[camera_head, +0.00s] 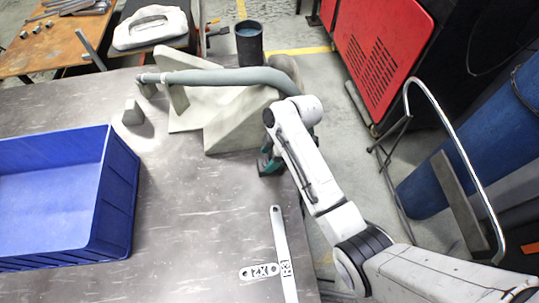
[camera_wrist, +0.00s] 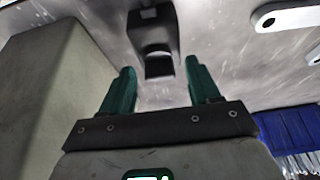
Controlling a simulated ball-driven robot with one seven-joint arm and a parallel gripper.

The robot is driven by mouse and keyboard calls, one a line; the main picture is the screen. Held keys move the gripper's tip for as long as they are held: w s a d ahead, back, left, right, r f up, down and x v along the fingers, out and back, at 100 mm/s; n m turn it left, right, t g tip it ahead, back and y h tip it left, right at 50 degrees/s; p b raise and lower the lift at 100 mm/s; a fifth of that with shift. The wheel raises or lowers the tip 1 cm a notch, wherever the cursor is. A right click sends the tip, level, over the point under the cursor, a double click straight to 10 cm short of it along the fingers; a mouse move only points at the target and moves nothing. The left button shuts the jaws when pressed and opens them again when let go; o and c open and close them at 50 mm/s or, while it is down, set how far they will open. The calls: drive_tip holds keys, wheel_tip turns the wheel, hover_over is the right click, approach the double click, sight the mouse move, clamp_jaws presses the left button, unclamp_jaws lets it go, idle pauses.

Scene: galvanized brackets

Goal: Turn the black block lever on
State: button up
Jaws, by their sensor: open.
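The black block lever (camera_wrist: 152,36) stands on the grey table top just beyond my fingertips in the wrist view. It is a small dark block with a paler, rounded front part and a dark lower part. I cannot tell its lever's position. My gripper (camera_wrist: 160,68) is open, with its two green fingers apart and nothing between them. The block lies ahead of the gap between the fingers, and I see no clear contact. In the head view my gripper (camera_head: 270,160) is low over the table's right edge, largely hidden by my arm, and the block is hard to make out there.
A grey angular block (camera_head: 238,122) stands close beside my gripper and fills the left of the wrist view (camera_wrist: 55,95). A blue bin (camera_head: 118,195) is at left. Flat metal brackets (camera_head: 280,240) lie near the front edge.

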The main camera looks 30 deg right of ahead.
drive_tip(key=shift+c, duration=0.2)
drive_tip(key=c, duration=1)
drive_tip(key=shift+m+p, duration=0.3)
drive_tip(key=shift+p, duration=0.05)
drive_tip(key=m+p, duration=0.1)
drive_tip(key=m+t+p, duration=0.1)
drive_tip(key=shift+s+a+r+m+h, duration=0.1)
drive_tip(key=shift+s+r+m+h, duration=0.05)
drive_tip(key=shift+m+h, duration=0.2)
drive_tip(key=m+p, duration=0.1)
drive_tip(key=m, duration=0.1)
drive_tip(key=m+t+h+p, duration=0.1)
drive_tip(key=m, duration=0.2)
drive_tip(key=shift+a+m+h+p, duration=0.15)
drive_tip(key=shift+m+h+p, duration=0.1)
drive_tip(key=shift+p, duration=0.1)
drive_tip(key=m, duration=0.2)
drive_tip(key=m+t+h+p, duration=0.1)
drive_tip(key=m, duration=0.1)
drive_tip(key=shift+a+h, duration=0.1)
drive_tip(key=shift+h, duration=0.2)
drive_tip(key=m+h, duration=0.1)
drive_tip(key=m, duration=0.4)
drive_tip(key=shift+a+h, duration=0.1)
drive_tip(key=shift+h, duration=0.3)
